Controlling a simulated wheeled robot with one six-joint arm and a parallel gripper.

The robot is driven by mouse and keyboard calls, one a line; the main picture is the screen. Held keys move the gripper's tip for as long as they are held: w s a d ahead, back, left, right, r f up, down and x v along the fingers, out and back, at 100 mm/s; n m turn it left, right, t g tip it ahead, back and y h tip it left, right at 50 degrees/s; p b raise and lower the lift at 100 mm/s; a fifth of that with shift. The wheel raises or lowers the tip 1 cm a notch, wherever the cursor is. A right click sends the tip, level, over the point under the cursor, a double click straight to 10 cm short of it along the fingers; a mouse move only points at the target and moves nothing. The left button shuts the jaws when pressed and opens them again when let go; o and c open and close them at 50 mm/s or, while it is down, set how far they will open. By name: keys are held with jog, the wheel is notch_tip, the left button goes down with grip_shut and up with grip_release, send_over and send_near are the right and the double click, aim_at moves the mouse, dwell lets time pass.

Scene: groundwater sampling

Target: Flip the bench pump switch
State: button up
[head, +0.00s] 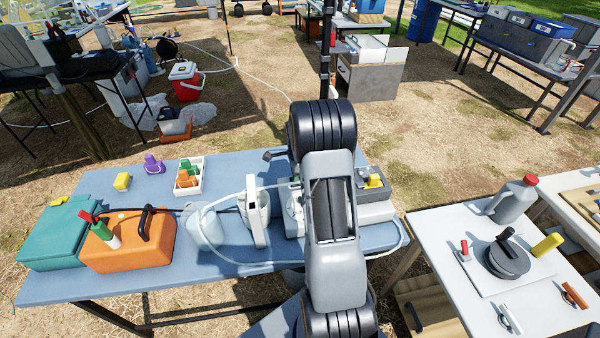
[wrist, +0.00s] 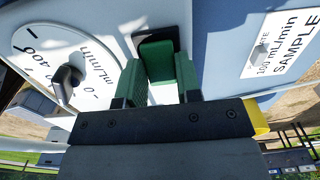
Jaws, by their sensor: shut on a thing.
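The bench pump (head: 376,212) is a grey box on the blue table, partly hidden behind my arm in the head view. In the wrist view its pale face carries a round white flow dial (wrist: 35,65) with a dark knob, left of a green switch (wrist: 156,52) in a black surround. My gripper (wrist: 158,75) is at the switch, with one green finger on each side of it, shut on it. My arm hides the gripper and the switch in the head view. Which way the switch is set I cannot tell.
A white label (wrist: 278,45) reading 100 mL/min is right of the switch. Left of the pump on the blue table (head: 90,290) stand a white jug-like vessel (head: 254,212), a clear beaker (head: 205,230) with tubing and an orange case (head: 130,250). A white table (head: 445,225) is at right.

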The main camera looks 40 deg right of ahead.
jog(key=o, duration=0.9)
notch_tip(320, 180, up, 14)
jog(key=shift+f, duration=0.1)
dwell(0.3)
dwell(0.5)
